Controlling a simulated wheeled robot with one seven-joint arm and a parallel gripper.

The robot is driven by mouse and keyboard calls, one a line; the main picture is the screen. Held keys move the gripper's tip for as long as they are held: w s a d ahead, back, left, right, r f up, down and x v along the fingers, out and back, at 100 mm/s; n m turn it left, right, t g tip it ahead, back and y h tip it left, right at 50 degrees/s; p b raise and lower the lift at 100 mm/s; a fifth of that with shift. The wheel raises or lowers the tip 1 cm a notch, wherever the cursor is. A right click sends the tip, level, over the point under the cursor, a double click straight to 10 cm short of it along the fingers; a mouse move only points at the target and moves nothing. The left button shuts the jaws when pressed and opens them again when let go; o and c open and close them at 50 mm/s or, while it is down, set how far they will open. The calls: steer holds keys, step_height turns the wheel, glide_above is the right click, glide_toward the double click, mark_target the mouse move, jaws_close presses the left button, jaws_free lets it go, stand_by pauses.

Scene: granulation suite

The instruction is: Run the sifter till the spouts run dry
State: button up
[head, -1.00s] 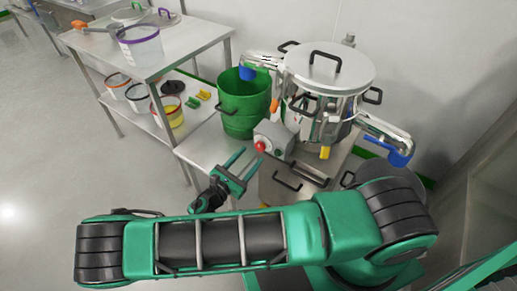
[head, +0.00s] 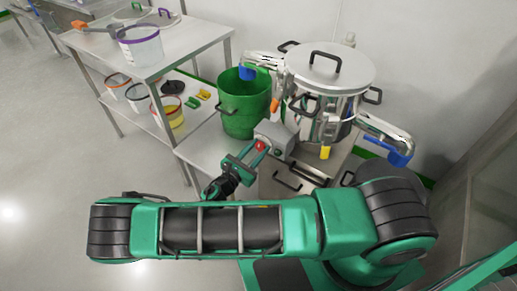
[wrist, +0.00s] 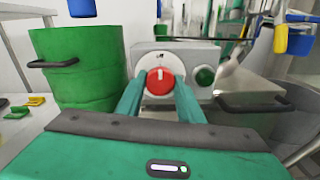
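The sifter (head: 322,95) is a round steel machine with a lidded top, black handles and two side spouts. Its left spout (head: 262,59) has a blue end above a green bin; its right spout (head: 385,135) also ends in blue. A grey control box (head: 279,138) at its front carries a red knob (wrist: 160,81) with a white mark pointing up, and a green button (wrist: 204,76). My gripper (wrist: 161,92) has one finger on each side of the red knob, apparently touching both sides. No flow from the spouts can be made out.
The green bin (head: 243,112) stands left of the control box. A steel table (head: 185,50) at left holds a purple-rimmed tub (head: 141,47); its lower shelf holds several tubs and small yellow and green pieces. The floor at far left is clear.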

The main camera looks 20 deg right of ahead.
steer(key=shift+w+d, duration=0.1)
steer(key=shift+m, duration=0.3)
steer(key=m, duration=0.2)
steer(key=shift+a+m, duration=0.25)
steer(key=shift+m, duration=0.05)
steer(key=m, duration=0.6)
steer(key=shift+w, duration=0.1)
steer(key=m, duration=0.4)
steer(key=shift+a+m, duration=0.1)
steer(key=shift+m, duration=2.2)
